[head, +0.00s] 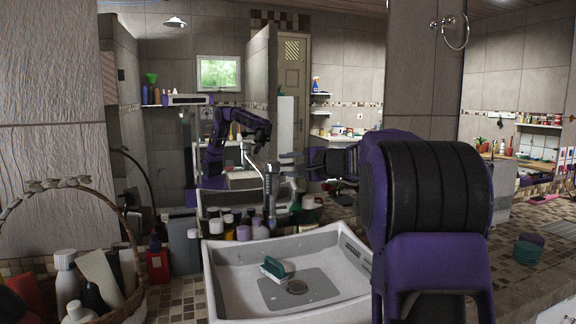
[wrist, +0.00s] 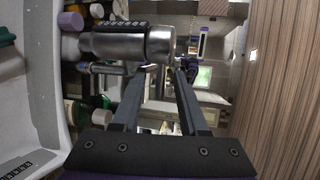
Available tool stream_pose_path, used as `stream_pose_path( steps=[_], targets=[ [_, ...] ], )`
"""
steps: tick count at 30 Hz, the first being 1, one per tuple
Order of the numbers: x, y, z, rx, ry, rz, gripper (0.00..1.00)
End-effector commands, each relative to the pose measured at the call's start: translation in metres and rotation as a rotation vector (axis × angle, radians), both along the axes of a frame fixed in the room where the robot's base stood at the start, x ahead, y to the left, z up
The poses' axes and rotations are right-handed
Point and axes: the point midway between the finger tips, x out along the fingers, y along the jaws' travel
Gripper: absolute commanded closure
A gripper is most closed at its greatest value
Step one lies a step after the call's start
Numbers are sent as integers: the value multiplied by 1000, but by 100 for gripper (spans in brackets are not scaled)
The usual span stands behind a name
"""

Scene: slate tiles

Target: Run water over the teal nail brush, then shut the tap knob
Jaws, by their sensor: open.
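The teal nail brush (head: 274,268) lies in the white sink (head: 226,293), beside the drain. A bit of teal also shows at the left edge of the wrist view (wrist: 6,38). The grey metal tap (head: 270,190) stands behind the sink; its thick body (wrist: 125,44) crosses the upper left of the wrist view. A slim metal lever (head: 250,158) shows at its top; I cannot tell whether this is the knob. I see no water stream. My gripper (head: 284,166) is open, its fingers (wrist: 166,76) close to the tap's upper part; contact cannot be told.
Several bottles and jars (head: 243,232) crowd the counter behind the sink. A wicker basket (head: 139,270) with bottles stands at the left. A mirror behind reflects my arm and the room.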

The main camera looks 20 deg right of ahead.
Motion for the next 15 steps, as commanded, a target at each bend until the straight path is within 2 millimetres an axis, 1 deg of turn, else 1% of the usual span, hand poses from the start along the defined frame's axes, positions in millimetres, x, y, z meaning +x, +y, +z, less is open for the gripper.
stream_pose_path(
  steps=[7, 11, 12, 14, 15],
  targets=[
    [1, 0, 0, 0, 0, 0, 57],
    [0, 0, 0, 0, 0, 0, 80],
    [0, 0, 0, 0, 0, 0, 87],
    [0, 0, 0, 0, 0, 0, 98],
    [0, 0, 0, 0, 0, 0, 100]
  ],
)
